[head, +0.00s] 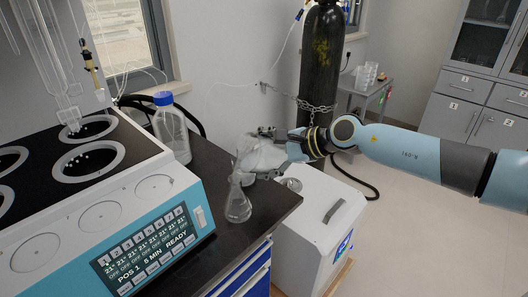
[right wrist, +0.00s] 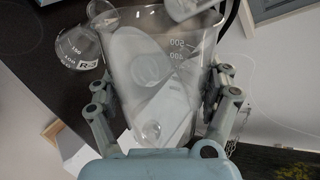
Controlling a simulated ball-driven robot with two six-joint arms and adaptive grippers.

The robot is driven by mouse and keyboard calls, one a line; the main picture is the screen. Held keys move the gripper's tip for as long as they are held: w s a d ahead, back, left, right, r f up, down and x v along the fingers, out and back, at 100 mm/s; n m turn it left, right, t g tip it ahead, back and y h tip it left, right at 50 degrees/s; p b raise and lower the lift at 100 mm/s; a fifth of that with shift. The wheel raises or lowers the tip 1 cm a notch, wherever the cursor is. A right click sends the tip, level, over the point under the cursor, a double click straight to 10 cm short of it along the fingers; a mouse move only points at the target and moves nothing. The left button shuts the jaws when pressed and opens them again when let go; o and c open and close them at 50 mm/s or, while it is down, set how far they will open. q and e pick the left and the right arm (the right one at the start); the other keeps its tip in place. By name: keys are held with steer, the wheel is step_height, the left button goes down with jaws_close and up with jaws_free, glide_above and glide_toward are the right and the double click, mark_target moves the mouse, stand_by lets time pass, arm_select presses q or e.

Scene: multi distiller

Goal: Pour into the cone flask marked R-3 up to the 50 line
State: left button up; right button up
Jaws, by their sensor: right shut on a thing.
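The cone flask (head: 238,206) stands upright on the dark bench near its front right corner. It also shows at the upper left of the right wrist view (right wrist: 80,50), with an R-3 label and graduation marks; the 50 line and liquid level cannot be made out. My right gripper (head: 283,146) is shut on a clear glass beaker (head: 258,156). The beaker is tilted, just above and behind the flask's neck. In the right wrist view the beaker (right wrist: 165,70) sits between the fingers, with 500 and 400 marks. Whether liquid is flowing cannot be told. My left gripper is not in view.
A blue-capped bottle (head: 171,128) stands behind the flask on the bench. A multi-position heater with a blue panel (head: 150,238) fills the left. A white box unit (head: 318,228) stands right of the bench. A chained gas cylinder (head: 322,65) stands behind my right arm.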

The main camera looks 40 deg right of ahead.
steer(key=shift+r, duration=0.2)
stand_by(0.4)
steer(key=shift+a+r+h+p, duration=0.15)
steer(key=shift+h+p, duration=0.15)
steer(key=shift+p, duration=0.5)
steer(key=shift+r+n, duration=0.2)
steer(key=shift+n, duration=0.2)
stand_by(3.3)
steer(key=shift+f, duration=0.1)
stand_by(0.4)
steer(key=shift+b, duration=0.3)
stand_by(1.3)
